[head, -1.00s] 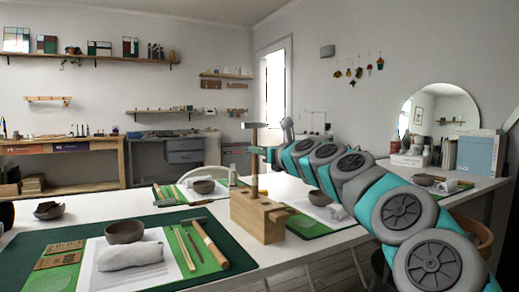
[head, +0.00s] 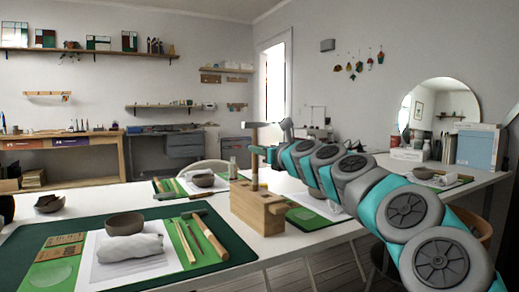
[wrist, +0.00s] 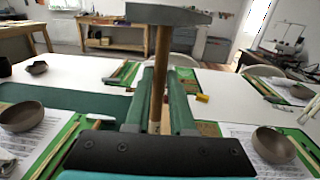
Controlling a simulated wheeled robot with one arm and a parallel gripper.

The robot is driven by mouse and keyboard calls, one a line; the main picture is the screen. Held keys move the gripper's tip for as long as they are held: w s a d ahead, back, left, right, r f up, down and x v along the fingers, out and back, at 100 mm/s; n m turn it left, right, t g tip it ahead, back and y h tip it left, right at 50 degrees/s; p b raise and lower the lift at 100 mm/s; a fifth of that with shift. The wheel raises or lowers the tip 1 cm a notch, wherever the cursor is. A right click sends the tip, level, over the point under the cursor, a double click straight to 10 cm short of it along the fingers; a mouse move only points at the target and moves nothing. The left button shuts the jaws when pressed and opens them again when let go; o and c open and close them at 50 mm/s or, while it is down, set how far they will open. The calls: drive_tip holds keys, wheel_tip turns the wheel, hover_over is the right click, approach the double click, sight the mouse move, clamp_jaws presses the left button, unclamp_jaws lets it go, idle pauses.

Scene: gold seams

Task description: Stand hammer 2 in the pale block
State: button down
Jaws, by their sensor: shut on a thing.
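A hammer with a grey head (head: 254,125) and wooden handle (head: 254,172) stands upright in my gripper (head: 266,152). In the wrist view, its head (wrist: 165,15) spans above my gripper (wrist: 158,105), and the green fingers are shut on the handle (wrist: 159,75). The pale wooden block (head: 252,209) stands on the white table below the hammer. The handle's lower end meets the block's top; how deep it sits in a hole I cannot tell. No number shows on the hammer.
The near green mat (head: 45,255) holds a brown bowl (head: 125,223), a rolled cloth (head: 130,247) and another hammer (head: 207,237), left of the block. More place settings lie behind and right of the block. White table (head: 290,245) is bare in front of the block.

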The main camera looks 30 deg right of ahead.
drive_tip(key=shift+f, duration=0.1)
idle(0.4)
drive_tip(key=c, duration=0.7)
unclamp_jaws()
drive_tip(key=shift+s+d+p, duration=0.15)
drive_tip(key=shift+s+p, duration=0.35)
drive_tip(key=shift+s, duration=1)
drive_tip(key=shift+s+d+p, duration=0.15)
drive_tip(key=shift+s+p, duration=0.3)
drive_tip(key=shift+s, duration=1.05)
drive_tip(key=shift+s+d+p, duration=0.15)
drive_tip(key=shift+s+p, duration=0.35)
drive_tip(key=shift+s, duration=1)
